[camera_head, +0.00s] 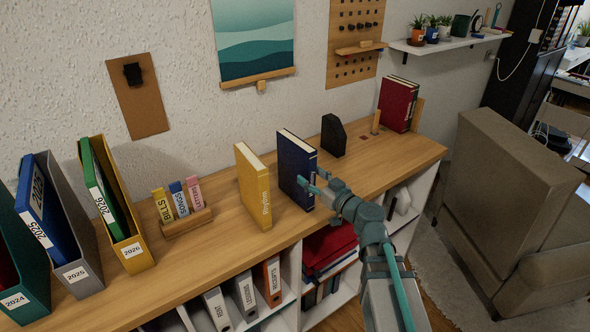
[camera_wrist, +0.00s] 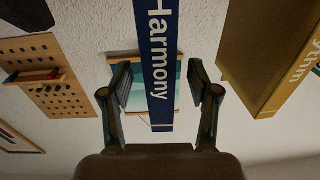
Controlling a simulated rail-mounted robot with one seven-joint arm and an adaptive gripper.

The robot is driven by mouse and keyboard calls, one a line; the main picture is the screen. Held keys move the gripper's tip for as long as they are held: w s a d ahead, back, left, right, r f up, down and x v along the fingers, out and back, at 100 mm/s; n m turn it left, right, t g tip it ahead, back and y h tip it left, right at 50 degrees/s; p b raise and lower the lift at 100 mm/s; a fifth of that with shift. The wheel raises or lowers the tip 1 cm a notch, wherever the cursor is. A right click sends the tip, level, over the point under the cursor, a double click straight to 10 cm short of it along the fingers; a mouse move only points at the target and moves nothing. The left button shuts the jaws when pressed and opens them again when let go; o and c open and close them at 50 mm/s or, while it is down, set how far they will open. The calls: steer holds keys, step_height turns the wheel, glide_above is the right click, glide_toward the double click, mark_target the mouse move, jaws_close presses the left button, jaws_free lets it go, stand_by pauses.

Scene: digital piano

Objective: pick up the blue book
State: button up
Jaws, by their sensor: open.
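The blue book (camera_head: 296,160) stands upright on the wooden shelf top, its spine towards me. Its spine, lettered "Harmony", also shows in the wrist view (camera_wrist: 158,45). My gripper (camera_head: 312,181) is open at the front of the blue book, beside its spine. In the wrist view my gripper (camera_wrist: 158,82) has one finger on each side of the spine, with a gap visible on both sides. Nothing is held. The far ends of the book's sides are hidden.
A yellow book (camera_head: 253,188) stands left of the blue book, with a gap between them. A black bookend or holder (camera_head: 333,136) stands behind to the right. Red books (camera_head: 397,104) are farther right. A labelled card holder (camera_head: 186,221) is on the left. The right front shelf top is clear.

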mark_target(298, 167)
steer(key=shift+x, duration=0.85)
steer(key=p+x, duration=0.3)
steer(key=x, duration=0.1)
steer(key=shift+w+a, duration=0.15)
steer(key=shift+w, duration=0.1)
steer(key=shift+w+a+f, duration=0.1)
steer(key=shift+w+a, duration=0.1)
steer(key=shift+a, duration=0.05)
jaws_close()
